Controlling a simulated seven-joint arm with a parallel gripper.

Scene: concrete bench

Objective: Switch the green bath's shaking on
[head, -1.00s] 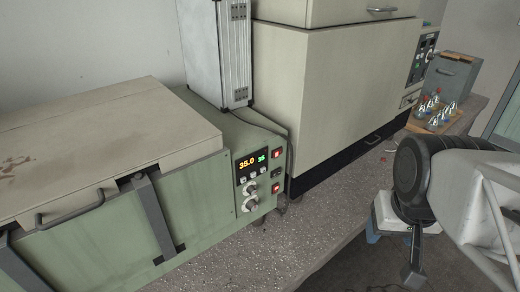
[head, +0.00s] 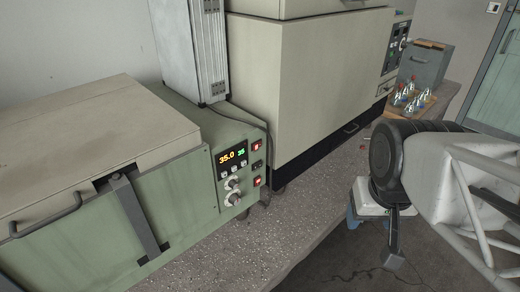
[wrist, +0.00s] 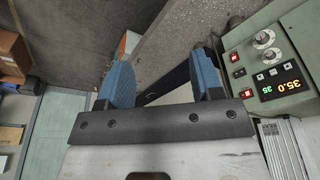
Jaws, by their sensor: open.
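The green bath (head: 185,215) stands on the bench at the left, under a beige lid. Its dark front panel (head: 231,160) shows 35.0 in orange and 35 in green, above small buttons and two silver knobs. Right of the panel are an upper red switch (head: 257,146), a dark fitting (head: 257,164) and a lower red switch (head: 257,182). In the wrist view the panel is upside down at the right, with the two red switches facing my gripper. My gripper (wrist: 163,83) is open and empty, its blue fingers apart from the bath.
A tall beige cabinet (head: 310,85) stands behind and right of the bath, and a silver column (head: 190,50) rises behind the bath. Several flasks (head: 412,97) stand on a wooden board farther right. The bench front before the panel is clear.

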